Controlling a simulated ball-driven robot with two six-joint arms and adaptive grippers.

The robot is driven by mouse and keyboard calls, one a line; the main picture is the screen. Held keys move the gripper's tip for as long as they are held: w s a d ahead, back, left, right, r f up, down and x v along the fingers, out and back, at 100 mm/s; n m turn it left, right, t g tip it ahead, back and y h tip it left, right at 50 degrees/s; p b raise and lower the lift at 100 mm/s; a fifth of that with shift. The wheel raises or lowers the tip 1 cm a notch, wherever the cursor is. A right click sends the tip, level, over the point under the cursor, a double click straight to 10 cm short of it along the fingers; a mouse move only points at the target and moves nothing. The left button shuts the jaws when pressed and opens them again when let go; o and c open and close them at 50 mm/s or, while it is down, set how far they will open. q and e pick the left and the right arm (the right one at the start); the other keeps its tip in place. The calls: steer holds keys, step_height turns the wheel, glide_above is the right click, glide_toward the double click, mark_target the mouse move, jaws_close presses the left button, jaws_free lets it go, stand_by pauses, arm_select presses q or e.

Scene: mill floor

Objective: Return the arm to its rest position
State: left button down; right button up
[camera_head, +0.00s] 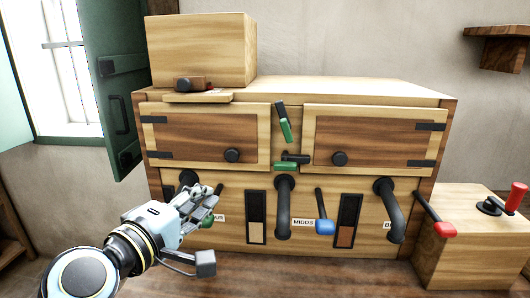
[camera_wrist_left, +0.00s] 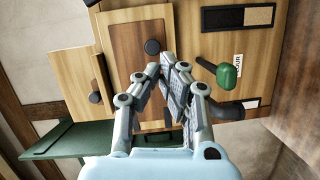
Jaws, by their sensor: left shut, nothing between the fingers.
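My left gripper (camera_head: 212,192) is shut and empty. It is in front of the lower left part of the wooden cabinet (camera_head: 230,232). In the left wrist view its fingers (camera_wrist_left: 168,66) meet with nothing between them. A green-knobbed lever (camera_wrist_left: 229,76) stands beside the fingers, with a gap between them in that view. In the head view my gripper partly hides this lever (camera_head: 207,224) and the label beside it. My right gripper is not in view.
Black curved pipes (camera_head: 283,205), a blue-knobbed lever (camera_head: 324,226) and a red-knobbed lever (camera_head: 444,229) stick out from the cabinet front. A wooden box (camera_head: 200,50) stands on top. A green shutter (camera_head: 115,90) hangs open at left. A control box (camera_head: 475,255) stands at right.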

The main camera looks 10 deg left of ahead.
arm_select(q)
steer(key=s+f+m+g, duration=0.5)
steer(key=s+f+m, duration=0.1)
steer(key=s+m, duration=0.15)
steer(key=s+a+f+m+g+y, duration=0.2)
steer(key=s+a+m+g+y, duration=0.15)
steer(key=s+a, duration=0.45)
steer(key=s+a+f+m+g+y, duration=0.2)
steer(key=s+a+m+g+y, duration=0.15)
steer(key=s, duration=0.85)
step_height(320, 180, down, 33)
steer(key=s+a+g+h+b, duration=0.1)
steer(key=a+g+b, duration=0.15)
steer(key=b, duration=0.45)
steer(key=s+f+b, duration=0.3)
steer(key=s+f, duration=0.6)
steer(key=f, duration=0.3)
steer(key=s+a+f+n+g+b, duration=0.1)
steer(key=s+f+b, duration=0.3)
steer(key=s+f, duration=0.6)
step_height(320, 180, down, 2)
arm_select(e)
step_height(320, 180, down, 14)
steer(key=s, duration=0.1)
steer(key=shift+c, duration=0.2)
